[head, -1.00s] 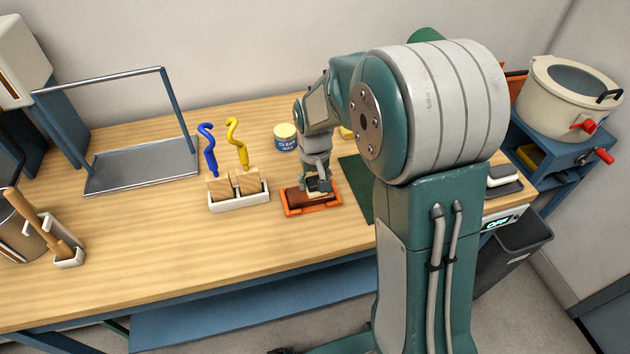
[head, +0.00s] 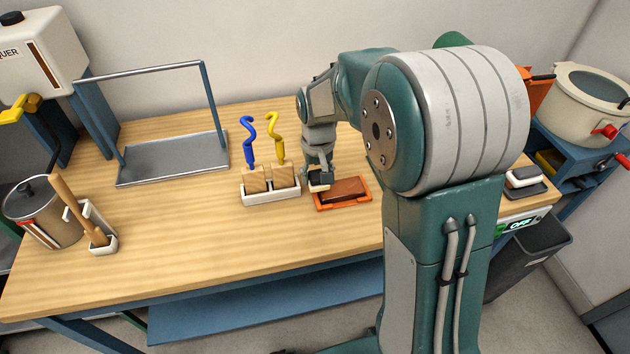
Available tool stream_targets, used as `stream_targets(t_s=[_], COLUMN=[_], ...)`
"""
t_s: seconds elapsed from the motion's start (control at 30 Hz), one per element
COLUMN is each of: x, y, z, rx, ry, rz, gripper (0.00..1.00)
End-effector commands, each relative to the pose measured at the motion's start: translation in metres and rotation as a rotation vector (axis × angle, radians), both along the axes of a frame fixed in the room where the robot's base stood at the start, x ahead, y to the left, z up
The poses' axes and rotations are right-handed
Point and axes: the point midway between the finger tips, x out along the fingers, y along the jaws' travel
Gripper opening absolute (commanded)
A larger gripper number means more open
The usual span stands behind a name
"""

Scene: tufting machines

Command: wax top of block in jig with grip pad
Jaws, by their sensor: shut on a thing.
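The orange jig (head: 367,201) lies on the wooden bench with a dark brown block (head: 345,189) in it. My gripper (head: 320,177) points down at the jig's left end. It is shut on a small pad (head: 319,188) with a pale lower part, mostly hidden by the dark fingers. The pad is at or just over the block's left end; whether it touches the block cannot be told. The right part of the block's top is uncovered.
A white holder (head: 270,195) with wooden blocks and blue and yellow hooks stands close left of the jig. A metal rack (head: 175,160) is at the back left, a pot (head: 45,215) far left. A black-and-white pad (head: 524,176) lies at right. The bench front is clear.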

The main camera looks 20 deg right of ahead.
Motion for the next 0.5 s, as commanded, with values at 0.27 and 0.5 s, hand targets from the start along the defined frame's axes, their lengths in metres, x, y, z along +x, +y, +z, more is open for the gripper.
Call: stream_targets(t_s=[0.27, 0.5], x=[0.000, -0.002], y=[0.002, 0.002], z=[0.026, 0.047], rx=[-0.003, -0.003], ry=[-0.003, -0.004], rz=[0.000, 0.000], gripper=[0.20, 0.20])
